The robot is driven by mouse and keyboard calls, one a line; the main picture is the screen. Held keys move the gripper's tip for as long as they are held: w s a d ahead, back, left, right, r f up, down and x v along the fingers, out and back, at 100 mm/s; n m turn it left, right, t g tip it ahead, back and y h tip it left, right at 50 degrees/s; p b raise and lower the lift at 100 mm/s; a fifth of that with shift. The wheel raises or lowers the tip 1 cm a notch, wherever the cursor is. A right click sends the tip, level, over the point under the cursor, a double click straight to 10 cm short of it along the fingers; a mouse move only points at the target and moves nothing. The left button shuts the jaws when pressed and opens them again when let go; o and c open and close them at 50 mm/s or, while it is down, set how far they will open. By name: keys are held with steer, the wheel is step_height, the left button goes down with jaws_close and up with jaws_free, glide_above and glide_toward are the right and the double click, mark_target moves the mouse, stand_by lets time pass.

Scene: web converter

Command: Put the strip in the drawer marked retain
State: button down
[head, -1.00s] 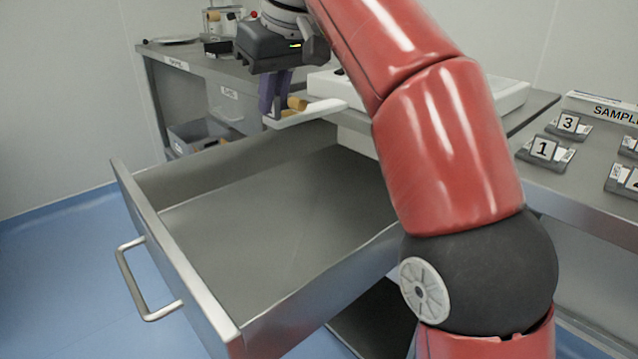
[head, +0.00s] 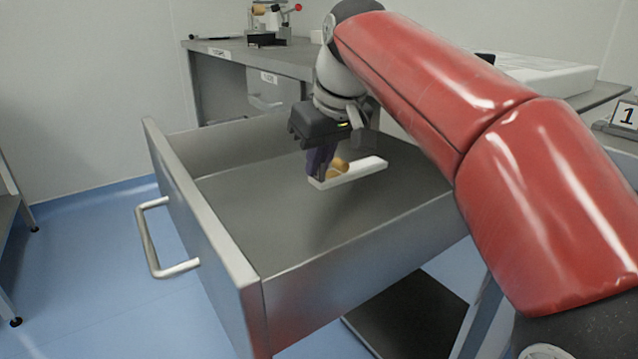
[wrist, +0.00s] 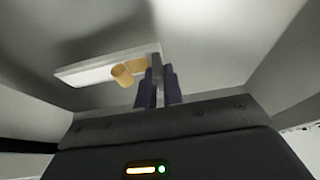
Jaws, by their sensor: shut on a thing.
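The strip (head: 362,170) is a flat white bar with a tan cylindrical part near one end. My gripper (head: 318,176) is shut on the strip at that end and holds it inside the open drawer's outline, over its floor. The strip (wrist: 95,70) also shows in the wrist view, with my gripper's purple fingers (wrist: 158,88) at its right end. The grey metal drawer (head: 350,232) is pulled far out and looks empty. I cannot tell whether the strip touches the drawer floor. No marking on this drawer's front is visible.
The grey bench (head: 290,57) stands behind, with a small device (head: 272,22) on it and labels on its edge. A number 1 card (head: 626,115) stands at the right. The drawer's handle (head: 152,240) sticks out left.

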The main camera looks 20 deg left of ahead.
step_height(320, 180, down, 3)
steer(key=shift+r+b, duration=0.1)
steer(key=shift+b, duration=0.25)
steer(key=c, duration=1.5)
jaws_free()
steer(key=p+v, duration=0.4)
steer(key=v, duration=0.8)
